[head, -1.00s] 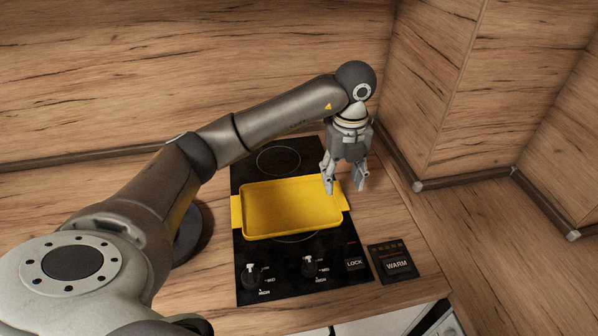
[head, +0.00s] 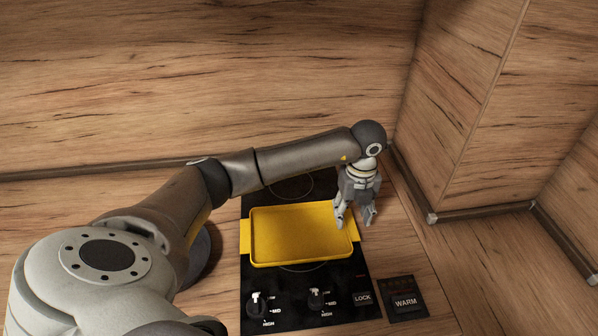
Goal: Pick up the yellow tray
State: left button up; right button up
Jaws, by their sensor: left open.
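The yellow tray (head: 290,235) lies flat on the black cooktop (head: 258,308). It is rectangular with a raised rim and a flat handle at its left and right ends. My left gripper (head: 354,222) points down at the tray's right end, its fingers apart, one in front of the rim near the right handle and the other over the cooktop's right edge. It holds nothing. The gripper hides part of the right handle; I cannot tell whether a finger touches it. My right gripper is not in view.
Two knobs (head: 317,299) and a LOCK key stand at the cooktop's front, with a WARM panel (head: 404,301) to the right. A dark round object (head: 200,251) is partly hidden behind my left arm. Wooden walls close off the back and right. Bare counter (head: 401,243) lies right of the cooktop.

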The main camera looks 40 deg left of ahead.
pick_arm(q)
jog(key=shift+f, duration=1.45)
jog(key=shift+c, duration=0.5)
grip_shut()
